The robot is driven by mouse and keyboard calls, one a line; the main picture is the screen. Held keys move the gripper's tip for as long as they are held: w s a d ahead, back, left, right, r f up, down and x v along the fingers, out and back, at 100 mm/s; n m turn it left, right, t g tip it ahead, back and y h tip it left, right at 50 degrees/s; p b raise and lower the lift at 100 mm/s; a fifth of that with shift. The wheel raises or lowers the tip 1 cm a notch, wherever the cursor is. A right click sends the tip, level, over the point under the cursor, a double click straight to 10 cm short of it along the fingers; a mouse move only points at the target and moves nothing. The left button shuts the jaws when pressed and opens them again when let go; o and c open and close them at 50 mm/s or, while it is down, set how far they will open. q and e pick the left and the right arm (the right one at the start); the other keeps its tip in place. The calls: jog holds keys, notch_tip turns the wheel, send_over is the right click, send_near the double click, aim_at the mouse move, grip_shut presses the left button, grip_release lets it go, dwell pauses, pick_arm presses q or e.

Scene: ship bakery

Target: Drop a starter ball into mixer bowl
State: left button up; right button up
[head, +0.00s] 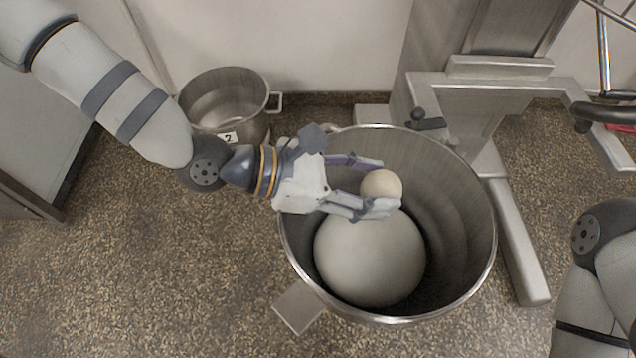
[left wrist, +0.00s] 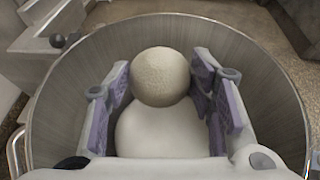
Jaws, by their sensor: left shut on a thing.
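The starter ball (head: 382,185) is small, round and cream-coloured. My left gripper (head: 380,187) is shut on it, with a finger on either side, above the mixer bowl (head: 462,215). The bowl is a large, open steel vessel holding a big, smooth, pale dough mass (head: 368,262). In the left wrist view the ball (left wrist: 160,77) sits between the purple-padded fingers of the gripper (left wrist: 162,80), overlapping the dough mass (left wrist: 160,130) behind it. The bowl wall (left wrist: 270,85) surrounds both. My right gripper is out of the head view; only part of that arm shows at the right edge.
A smaller steel pot (head: 228,100) with a side handle and a number label stands behind, left of the bowl. The grey mixer frame (head: 515,235) stands behind and right of the bowl. Speckled floor (head: 150,270) is clear at the front left.

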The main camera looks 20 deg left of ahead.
pick_arm(q)
notch_tip(320, 180, down, 2)
jog(key=shift+f+b, duration=0.1)
jog(key=shift+b, duration=0.45)
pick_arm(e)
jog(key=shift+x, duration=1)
pick_arm(q)
jog(key=o, duration=1.3)
jog(key=v, duration=1.2)
